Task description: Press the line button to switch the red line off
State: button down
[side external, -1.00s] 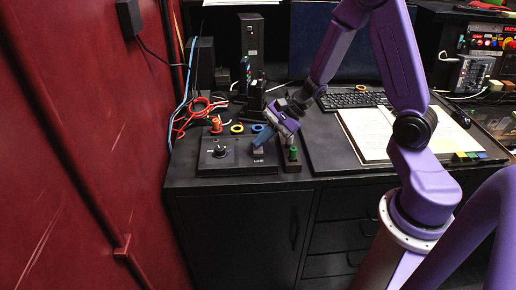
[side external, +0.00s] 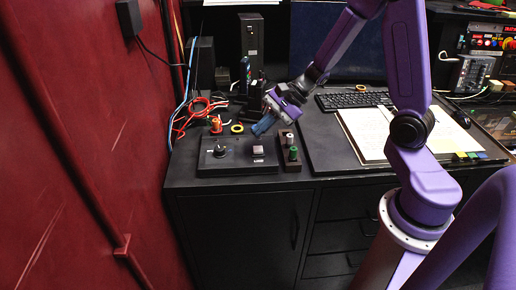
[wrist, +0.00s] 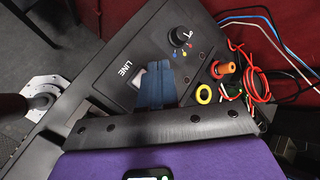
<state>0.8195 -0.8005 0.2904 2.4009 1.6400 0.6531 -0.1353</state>
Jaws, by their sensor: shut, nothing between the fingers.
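The line button (side external: 258,150) is a small pale square key on a black control box (side external: 212,168), near its right end. In the wrist view the button (wrist: 137,80) sits beside the word LINE, partly covered by my fingers. My gripper (side external: 256,132) has its blue fingers closed together with nothing between them. In the side view the fingertips are above and behind the button, apart from it. In the wrist view my gripper (wrist: 153,64) overlaps the button's right edge. I cannot make out which thing is the red line.
A dial (side external: 219,151) stands on the same box, left of the button. A small block with green and pale knobs (side external: 292,153) is to the right. A yellow ring (side external: 237,128), an orange piece (side external: 216,124) and red cables (side external: 195,112) lie behind.

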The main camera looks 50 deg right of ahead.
jog(key=shift+r, duration=1.25)
jog(key=s+a+r+n+g+h, duration=0.1)
jog(key=s+a+n+g, duration=0.25)
jog(key=s+n, duration=0.4)
jog(key=s+a+n+g, duration=0.3)
jog(key=s+a+n, duration=0.25)
jog(key=s, duration=0.25)
jog(key=s+d+r+n+t+h, duration=0.1)
jog(key=s+d+n+h, duration=0.4)
jog(key=s+n, duration=0.5)
jog(key=n+h, duration=0.1)
jog(key=n, duration=0.4)
jog(key=shift+d+r+t, duration=0.15)
jog(key=shift+r+t, duration=0.05)
jog(key=shift+t, duration=0.15)
